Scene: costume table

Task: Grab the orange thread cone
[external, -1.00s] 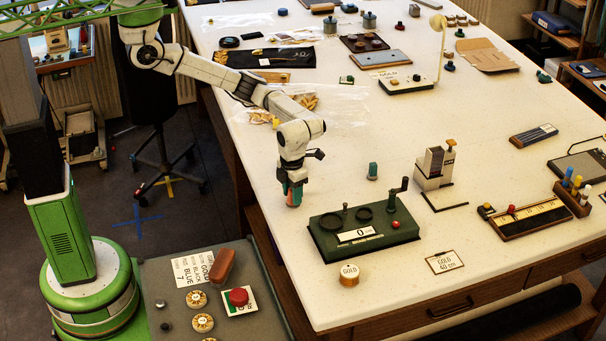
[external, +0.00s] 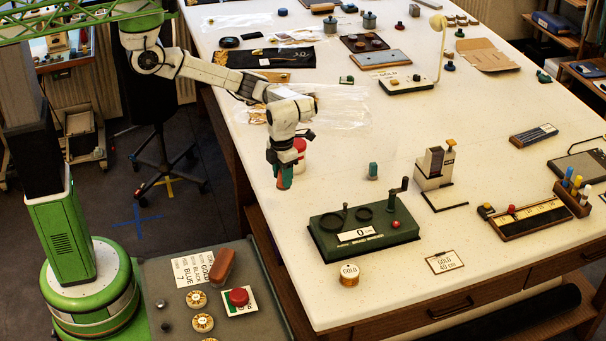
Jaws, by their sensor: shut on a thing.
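My gripper (external: 283,180) is at the left edge of the white table, pointing down. It is shut on the orange thread cone (external: 285,183). Only a small orange-red part of the cone shows between the dark and teal finger parts; the rest is hidden by the fingers. I cannot tell whether its lower end touches the tabletop or hangs just above it.
A red and white object (external: 300,149) stands right behind my gripper, partly hidden. A small teal block (external: 373,170) stands to the right. Bare tabletop (external: 345,185) lies between.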

